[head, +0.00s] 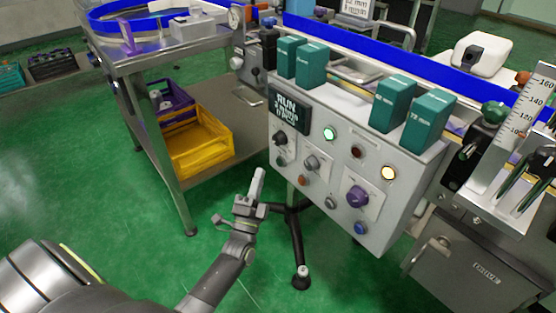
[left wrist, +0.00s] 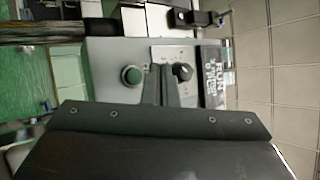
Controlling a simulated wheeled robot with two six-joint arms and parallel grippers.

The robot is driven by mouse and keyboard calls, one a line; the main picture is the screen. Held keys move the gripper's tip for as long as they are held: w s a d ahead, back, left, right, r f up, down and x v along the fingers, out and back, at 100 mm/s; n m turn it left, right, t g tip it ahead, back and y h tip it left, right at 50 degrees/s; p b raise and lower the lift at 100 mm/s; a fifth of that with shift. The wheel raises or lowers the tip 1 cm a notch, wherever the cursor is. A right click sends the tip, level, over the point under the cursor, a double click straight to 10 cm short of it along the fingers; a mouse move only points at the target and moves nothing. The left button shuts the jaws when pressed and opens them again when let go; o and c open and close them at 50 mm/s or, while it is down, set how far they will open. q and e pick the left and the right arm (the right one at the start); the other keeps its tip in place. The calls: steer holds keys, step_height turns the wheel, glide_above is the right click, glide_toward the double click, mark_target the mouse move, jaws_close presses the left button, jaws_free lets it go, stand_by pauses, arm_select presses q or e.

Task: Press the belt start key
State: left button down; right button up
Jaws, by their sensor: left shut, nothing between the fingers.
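The grey control panel (head: 340,185) carries several keys, knobs and lamps. In the left wrist view a round dark green key (left wrist: 131,75) with a pale ring sits beside a black selector knob (left wrist: 182,71). That key shows small and greyish in the head view (head: 281,160), below the selector. I cannot read labels, so I cannot tell for certain which is the belt start key. My left gripper (head: 258,175) is shut and empty, pointing up, left of the panel's lower left edge. Its fingers (left wrist: 161,85) also show in the left wrist view. My right gripper is not in view.
The panel display (head: 290,107) reads RUN. A green lamp (head: 329,133) and a yellow lamp (head: 389,173) are lit. A purple knob (head: 357,196) and a blue button (head: 360,228) are lower right. A steel table (head: 165,60) stands left; a black-legged stand (head: 297,250) is below.

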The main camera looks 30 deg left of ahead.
arm_select(q)
steer(key=shift+s+a+p, duration=0.15)
steer(key=shift+s+a, duration=0.05)
steer(key=shift+s, duration=0.3)
steer(key=shift+s+a+p, duration=0.15)
steer(key=shift+s, duration=0.3)
